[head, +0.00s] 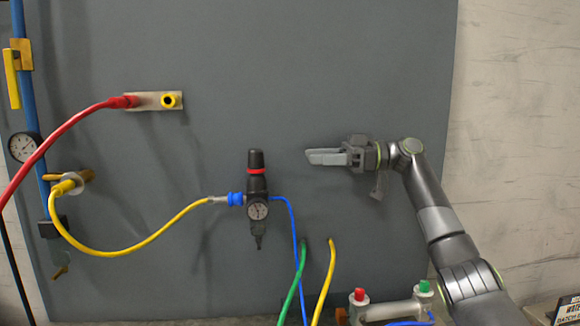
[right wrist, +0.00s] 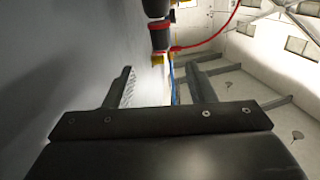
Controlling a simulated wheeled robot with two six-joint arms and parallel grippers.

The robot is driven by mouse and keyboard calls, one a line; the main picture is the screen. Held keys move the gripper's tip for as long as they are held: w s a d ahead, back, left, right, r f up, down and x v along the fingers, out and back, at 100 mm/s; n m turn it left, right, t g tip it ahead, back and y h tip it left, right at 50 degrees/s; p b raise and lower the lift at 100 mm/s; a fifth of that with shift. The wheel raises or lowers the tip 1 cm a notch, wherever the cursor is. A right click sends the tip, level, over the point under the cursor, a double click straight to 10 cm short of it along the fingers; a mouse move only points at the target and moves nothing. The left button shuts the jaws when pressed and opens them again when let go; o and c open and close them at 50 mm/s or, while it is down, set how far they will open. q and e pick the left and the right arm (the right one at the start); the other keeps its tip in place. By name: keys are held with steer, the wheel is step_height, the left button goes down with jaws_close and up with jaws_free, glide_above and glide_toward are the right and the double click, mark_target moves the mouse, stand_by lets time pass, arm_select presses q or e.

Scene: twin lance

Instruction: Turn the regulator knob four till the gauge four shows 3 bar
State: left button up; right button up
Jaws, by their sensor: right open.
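The regulator has a black knob (head: 256,160) on top with a red ring beneath it, and it hangs upright on the grey panel. Its small round gauge (head: 257,211) sits on the front of the body; the needle is too small to read. My right gripper (head: 310,157) is to the right of the knob, at about its height, pointing left and apart from it. In the right wrist view the two fingers (right wrist: 160,82) are spread with nothing between them, and the black knob (right wrist: 156,8) shows beyond them at the top. My left gripper is not in view.
A yellow hose (head: 140,244) joins the regulator's blue fitting from the left, and a blue hose (head: 293,235) leaves on the right. Another gauge (head: 24,147) is on the blue pipe at far left. A fitting with red and green caps (head: 390,309) stands below. The panel between gripper and knob is clear.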

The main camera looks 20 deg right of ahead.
steer(key=shift+v, duration=1.85)
steer(key=shift+r, duration=0.1)
